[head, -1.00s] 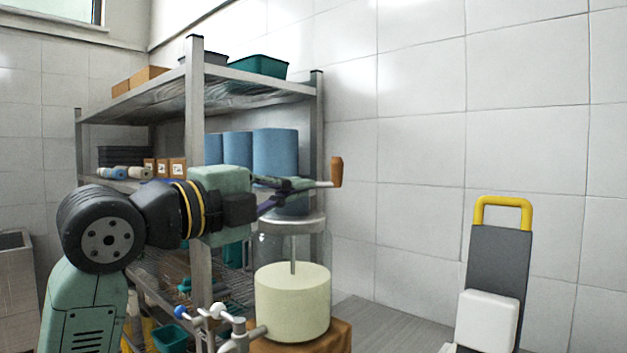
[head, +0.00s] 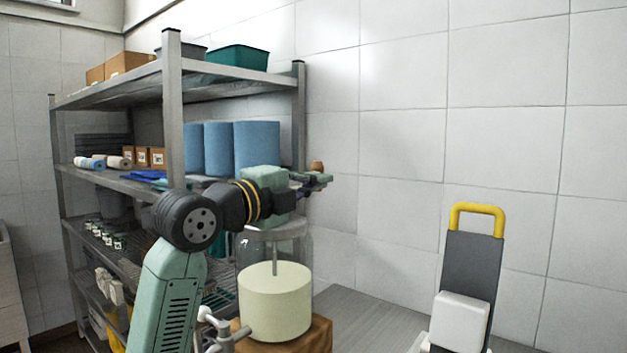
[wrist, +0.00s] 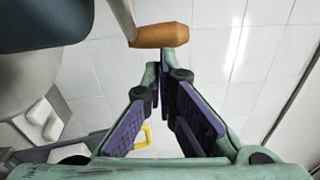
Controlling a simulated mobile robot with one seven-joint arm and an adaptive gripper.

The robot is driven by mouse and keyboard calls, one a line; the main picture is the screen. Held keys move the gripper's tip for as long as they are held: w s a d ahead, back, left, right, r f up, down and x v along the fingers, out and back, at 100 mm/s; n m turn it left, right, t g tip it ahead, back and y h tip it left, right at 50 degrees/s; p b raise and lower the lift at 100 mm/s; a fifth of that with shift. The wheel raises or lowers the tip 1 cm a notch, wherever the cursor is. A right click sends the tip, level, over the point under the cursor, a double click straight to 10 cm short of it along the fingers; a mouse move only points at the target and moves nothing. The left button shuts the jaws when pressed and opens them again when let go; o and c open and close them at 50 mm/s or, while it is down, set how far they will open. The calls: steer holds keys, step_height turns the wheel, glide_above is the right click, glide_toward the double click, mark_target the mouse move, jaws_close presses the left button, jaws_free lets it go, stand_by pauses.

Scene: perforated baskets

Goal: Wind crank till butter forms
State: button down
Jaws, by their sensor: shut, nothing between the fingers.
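The butter churn is a clear glass jar (head: 303,262) with a grey lid and a central rod. A pale yellow mass (head: 275,302) fills its lower part. The crank's wooden handle (head: 318,166) shows above the lid at the right; it also appears in the wrist view (wrist: 160,35), on a metal crank arm (wrist: 123,18). My gripper (head: 325,180) is shut and empty above the churn, at the handle. In the wrist view my fingertips (wrist: 159,72) meet just below the handle in the picture; contact cannot be told. My arm hides part of the crank in the head view.
The churn stands on a brown wooden block (head: 318,335). A metal shelf (head: 172,110) with blue rolls (head: 257,148), boxes and bins stands close behind and left. A grey-and-white piece with a yellow handle (head: 476,208) stands at right. A tiled wall (head: 400,150) lies behind.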

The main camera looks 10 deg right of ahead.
steer(key=shift+f+t, duration=0.1)
steer(key=shift+t, duration=0.2)
steer(key=shift+w+d+n+t+y+b, duration=0.2)
steer(key=shift+w+n+t+y+b, duration=0.15)
steer(key=shift+n+t+y+b, duration=0.5)
